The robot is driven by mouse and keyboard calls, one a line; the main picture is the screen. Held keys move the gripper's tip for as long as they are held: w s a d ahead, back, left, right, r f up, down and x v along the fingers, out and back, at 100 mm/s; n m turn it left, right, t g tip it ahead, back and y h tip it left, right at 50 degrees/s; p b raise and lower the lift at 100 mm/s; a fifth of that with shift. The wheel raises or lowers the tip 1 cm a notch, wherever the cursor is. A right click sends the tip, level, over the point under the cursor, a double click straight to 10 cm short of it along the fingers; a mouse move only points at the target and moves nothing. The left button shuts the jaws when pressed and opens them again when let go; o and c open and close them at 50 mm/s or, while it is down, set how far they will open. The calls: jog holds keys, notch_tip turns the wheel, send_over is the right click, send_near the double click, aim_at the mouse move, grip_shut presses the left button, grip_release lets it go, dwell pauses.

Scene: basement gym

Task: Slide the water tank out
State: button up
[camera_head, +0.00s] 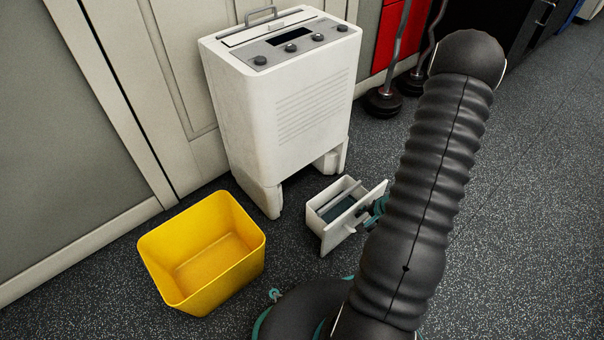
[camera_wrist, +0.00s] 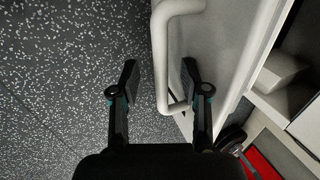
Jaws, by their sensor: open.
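The white water tank (camera_head: 328,236) sits on the floor in front of the dehumidifier (camera_head: 290,110). Its open top shows dark water-coloured contents and a grey bar across it. The tank's back end shows close to the dehumidifier's legs, with the bay between them looking empty. My gripper (camera_head: 377,208) is at the tank's front face, mostly hidden by my arm. In the wrist view my gripper (camera_wrist: 160,73) is open, with the tank's white handle bar (camera_wrist: 161,60) between its fingers. Gaps show between the bar and the fingers.
A yellow bin (camera_head: 205,285) stands on the floor left of the tank. Grey wall panels (camera_head: 60,130) rise behind. Weight bars with plates (camera_head: 383,103) lean by a red cabinet at the back. The speckled floor on the right is clear.

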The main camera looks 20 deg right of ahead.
jog(key=p+v, duration=0.3)
jog(key=v, duration=0.5)
jog(key=shift+p, duration=0.35)
dwell(0.5)
jog(key=a+r+n+g+y+p, duration=0.1)
jog(key=a+r+y, duration=0.3)
jog(key=a+r, duration=0.85)
jog(key=s+a+r+n+t+h+p, duration=0.1)
jog(key=s+a+r+n, duration=0.1)
jog(key=r, duration=0.9)
jog(key=s+a+r+n+h+p, duration=0.2)
jog(key=a+r+n, duration=0.3)
jog(key=r, duration=0.6)
jog(key=s+a+r+n+t+h+p, duration=0.1)
jog(key=s+a+r+n+h+p, duration=0.1)
jog(key=r+n, duration=0.4)
notch_tip(320, 180, up, 5)
jog(key=shift+s+a+r+t, duration=0.25)
jog(key=shift+s+a, duration=0.25)
jog(key=shift+a, duration=0.75)
